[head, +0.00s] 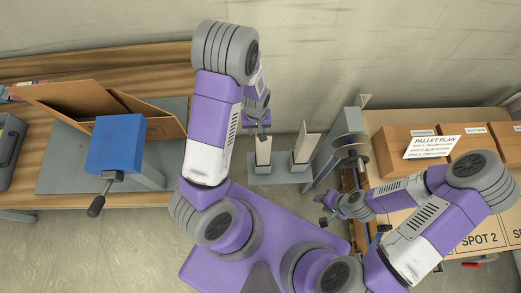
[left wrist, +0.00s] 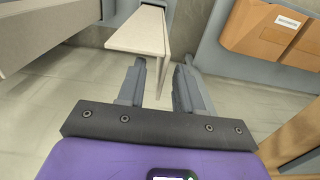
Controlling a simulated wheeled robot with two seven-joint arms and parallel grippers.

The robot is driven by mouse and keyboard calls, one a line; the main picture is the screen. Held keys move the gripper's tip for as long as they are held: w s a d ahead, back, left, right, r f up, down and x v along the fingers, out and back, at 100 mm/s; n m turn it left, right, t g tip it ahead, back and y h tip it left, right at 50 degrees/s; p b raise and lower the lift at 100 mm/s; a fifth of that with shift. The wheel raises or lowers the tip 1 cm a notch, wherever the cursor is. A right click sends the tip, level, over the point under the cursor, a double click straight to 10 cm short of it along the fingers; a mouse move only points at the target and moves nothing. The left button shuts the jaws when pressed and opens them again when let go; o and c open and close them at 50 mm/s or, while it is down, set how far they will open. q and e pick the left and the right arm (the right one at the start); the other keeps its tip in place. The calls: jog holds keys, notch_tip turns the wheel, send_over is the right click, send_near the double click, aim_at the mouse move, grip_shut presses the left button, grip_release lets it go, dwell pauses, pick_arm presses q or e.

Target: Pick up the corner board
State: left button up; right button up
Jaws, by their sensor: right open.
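Two pale corner boards stand in a grey holder (head: 275,174) in the middle of the head view, a left one (head: 264,152) and a right one (head: 306,147). My left gripper (head: 264,134) is above the left board. In the left wrist view a pale corner board (left wrist: 138,36) lies just ahead of the fingers, its folded edge reaching toward the gap. My left gripper (left wrist: 158,82) is open there, with no clear contact on the board. My right gripper (head: 324,212) is open and empty, low beside the right-hand table.
A grey post and disc-topped stand (head: 347,142) are right of the holder. Cartons (head: 402,146) and a pallet plan sign (head: 433,147) are on the right. A blue block (head: 119,143) and open carton (head: 75,97) are on the left bench.

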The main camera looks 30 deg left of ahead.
pick_arm(q)
notch_tip(320, 180, down, 4)
jog(key=shift+s+a+r+b, duration=0.1)
jog(key=shift+a+r+b, duration=0.05)
jog(key=shift+b, duration=0.35)
jog(key=shift+r, duration=0.1)
grip_shut()
jog(key=shift+r, duration=0.1)
